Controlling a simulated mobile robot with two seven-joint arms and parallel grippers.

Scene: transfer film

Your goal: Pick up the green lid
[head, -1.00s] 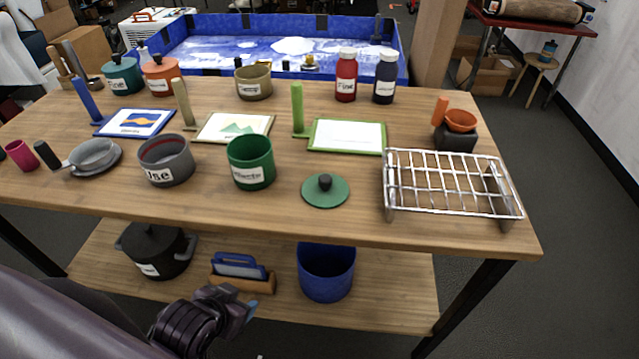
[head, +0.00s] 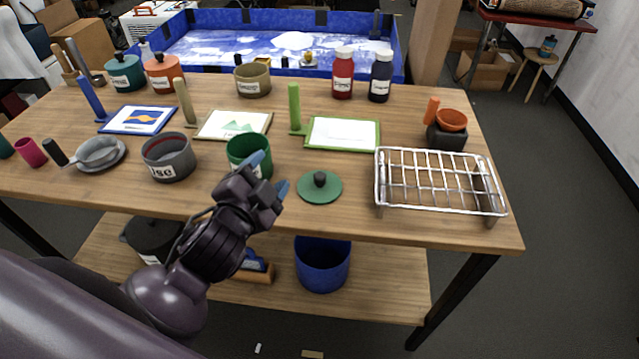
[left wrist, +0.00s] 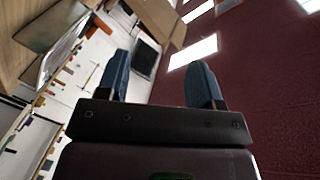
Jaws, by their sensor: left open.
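The green lid (head: 320,192) is a flat disc with a dark knob. It lies on the wooden table (head: 300,222) near its front edge, left of the wire rack. My left gripper (head: 271,174) is open and empty in the head view, left of the lid and apart from it, in front of the green pot (head: 250,146), part of which it hides. In the left wrist view the two blue fingertips (left wrist: 160,82) stand apart with nothing between them. The lid does not show in that view. My right gripper is not in view.
A wire rack (head: 440,182) stands right of the lid. A grey pot (head: 168,158) stands left of the green pot. A green-framed board (head: 343,133) lies behind the lid. A blue bin (head: 322,265) is on the lower shelf. Bare tabletop surrounds the lid.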

